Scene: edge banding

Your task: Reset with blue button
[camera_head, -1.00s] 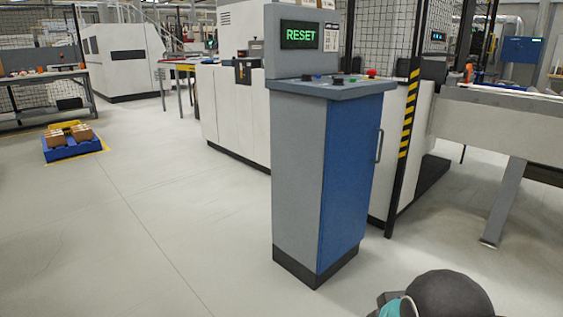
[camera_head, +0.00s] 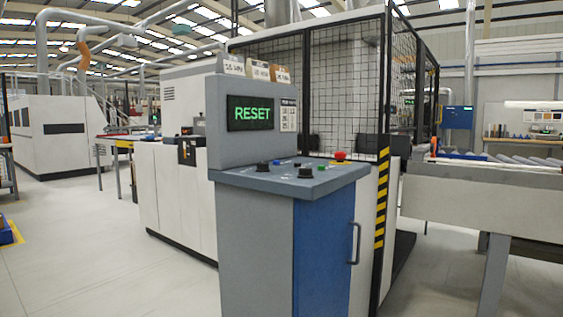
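The control console (camera_head: 255,240) is a grey cabinet with a blue door, standing upright in the middle of the view. Its screen (camera_head: 250,113) shows RESET in green letters. On its sloping top is a small blue button (camera_head: 277,162), towards the back left. A black knob (camera_head: 263,167) lies just left of it, and another black knob (camera_head: 306,172) lies to the right near the front. A small green button (camera_head: 297,164) and a red mushroom button (camera_head: 340,156) are further right. My gripper is not in view.
A mesh cage (camera_head: 335,85) with a yellow-black striped post (camera_head: 382,205) stands behind the console. A white machine (camera_head: 175,190) is behind to the left, and a roller conveyor (camera_head: 480,190) runs off right.

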